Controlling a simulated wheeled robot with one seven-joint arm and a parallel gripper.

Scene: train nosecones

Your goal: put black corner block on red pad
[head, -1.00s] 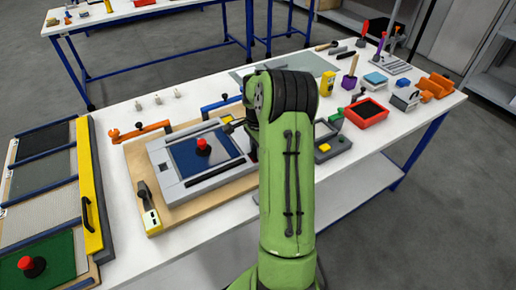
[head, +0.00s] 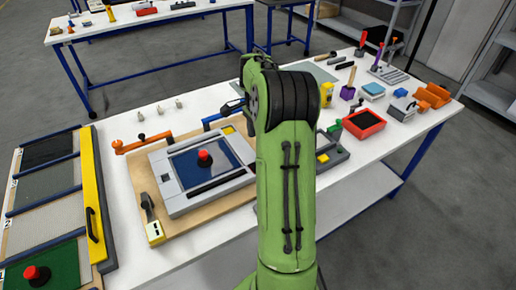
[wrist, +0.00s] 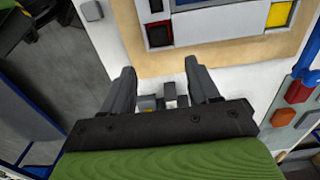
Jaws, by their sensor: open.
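In the head view, my green arm hides the gripper and that corner of the frame (head: 180,207).
The frame has a blue panel with a red knob (head: 204,157) and a yellow corner (wrist: 279,13). A grey fixture (head: 332,160) stands to the right, and a red tray (head: 365,124) lies beyond it. A blue clamp (wrist: 312,62) is at the wrist view's right.

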